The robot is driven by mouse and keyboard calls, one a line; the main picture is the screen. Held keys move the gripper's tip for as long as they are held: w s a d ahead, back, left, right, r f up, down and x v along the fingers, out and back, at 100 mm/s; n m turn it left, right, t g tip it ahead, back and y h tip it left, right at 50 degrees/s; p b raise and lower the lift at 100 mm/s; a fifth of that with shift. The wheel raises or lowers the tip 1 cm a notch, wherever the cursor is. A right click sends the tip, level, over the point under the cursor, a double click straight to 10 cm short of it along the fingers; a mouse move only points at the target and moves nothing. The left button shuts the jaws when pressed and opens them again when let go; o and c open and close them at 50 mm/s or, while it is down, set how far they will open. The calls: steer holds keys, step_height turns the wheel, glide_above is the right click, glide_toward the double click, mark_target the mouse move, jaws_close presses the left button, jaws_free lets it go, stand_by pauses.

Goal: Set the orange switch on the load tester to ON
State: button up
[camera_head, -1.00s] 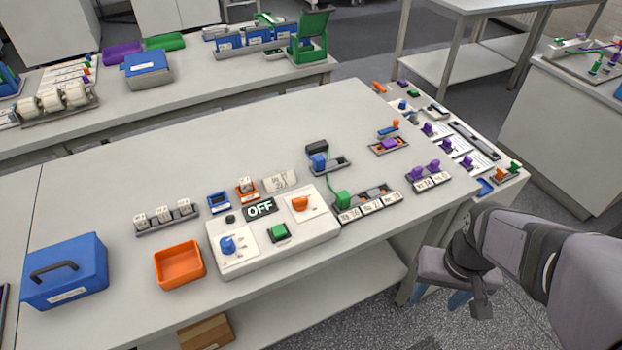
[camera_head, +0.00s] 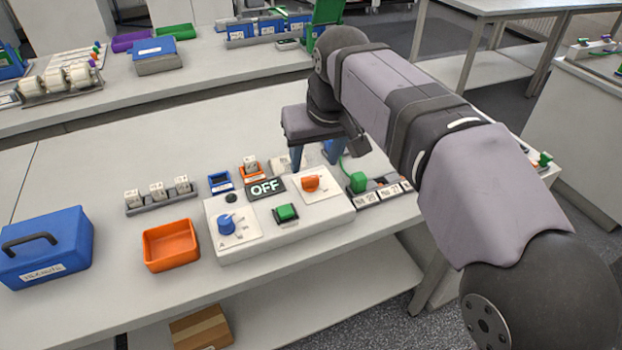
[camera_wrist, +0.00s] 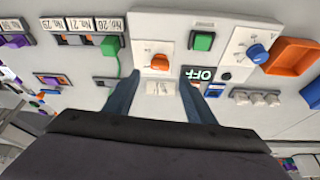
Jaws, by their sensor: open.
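The load tester (camera_head: 270,240) is a light box on the bench with a sign reading OFF (camera_head: 265,187). Its orange switch (camera_head: 311,183) sits on a white plate at the box's right part; it also shows in the wrist view (camera_wrist: 159,62). A blue knob (camera_head: 227,224) and a green button (camera_head: 287,213) are on the same box. My gripper (camera_head: 313,160) is open and empty, with blue fingers pointing down, just behind the orange switch in the head view. In the wrist view its fingers (camera_wrist: 157,90) lie apart on either side below the switch.
An orange tray (camera_head: 171,245) and a blue case (camera_head: 45,247) stand to the left. A rack of white blocks (camera_head: 158,197) lies behind the tray. A green plug with a cable (camera_head: 358,182) is right of the tester. My arm hides the bench's right part.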

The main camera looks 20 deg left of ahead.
mark_target(310, 178)
steer(key=shift+x, duration=3.65)
steer(key=shift+c, duration=0.3)
steer(key=c, duration=1)
